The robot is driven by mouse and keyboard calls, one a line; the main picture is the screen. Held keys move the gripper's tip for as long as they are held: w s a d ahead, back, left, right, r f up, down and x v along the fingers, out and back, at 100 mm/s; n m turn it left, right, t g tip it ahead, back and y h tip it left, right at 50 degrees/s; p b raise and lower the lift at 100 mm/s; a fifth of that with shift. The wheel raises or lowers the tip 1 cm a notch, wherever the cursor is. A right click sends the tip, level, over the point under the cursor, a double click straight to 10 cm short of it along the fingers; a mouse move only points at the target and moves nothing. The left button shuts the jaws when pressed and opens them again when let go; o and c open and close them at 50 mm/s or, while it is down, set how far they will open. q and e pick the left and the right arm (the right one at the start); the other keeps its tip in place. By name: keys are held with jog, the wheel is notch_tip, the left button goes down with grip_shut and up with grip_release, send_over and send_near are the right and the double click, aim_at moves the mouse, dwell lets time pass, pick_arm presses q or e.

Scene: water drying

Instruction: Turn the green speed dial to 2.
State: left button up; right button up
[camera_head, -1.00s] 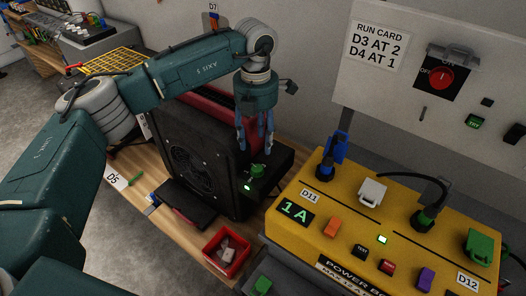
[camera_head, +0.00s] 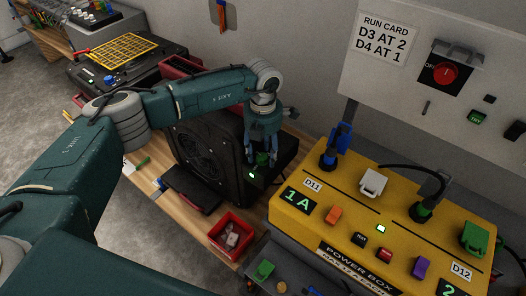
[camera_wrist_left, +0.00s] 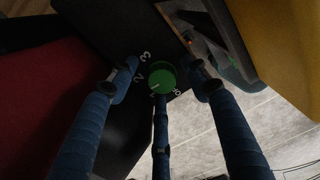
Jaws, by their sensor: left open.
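My left gripper (camera_head: 263,143) is directly above the dial, pointing down. Its blue fingers (camera_wrist_left: 162,105) are open and spread around the dial; contact is unclear. My right gripper is not in view.
The yellow power box (camera_head: 400,228) stands close on the right, with blue and green plugs on top. A red bin (camera_head: 231,233) is at the front edge of the wooden table. A run card (camera_head: 384,38) reads D3 at 2, D4 at 1.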

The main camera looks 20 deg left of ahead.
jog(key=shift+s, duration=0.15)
pick_arm(q)
jog(key=shift+c, duration=0.5)
jog(key=c, duration=1)
jog(key=shift+f+b, duration=0.1)
jog(key=shift+b, duration=0.3)
jog(key=shift+c, duration=0.2)
jog(key=m+b, duration=0.2)
jog(key=shift+w+f+m, duration=0.1)
jog(key=shift+f+m, duration=0.05)
jog(key=shift+m, duration=0.15)
jog(key=shift+m+b, duration=0.4)
jog(key=shift+b, duration=0.15)
jog(key=shift+d+r+m, duration=0.1)
jog(key=shift+r+m, duration=0.15)
jog(key=shift+m, duration=0.25)
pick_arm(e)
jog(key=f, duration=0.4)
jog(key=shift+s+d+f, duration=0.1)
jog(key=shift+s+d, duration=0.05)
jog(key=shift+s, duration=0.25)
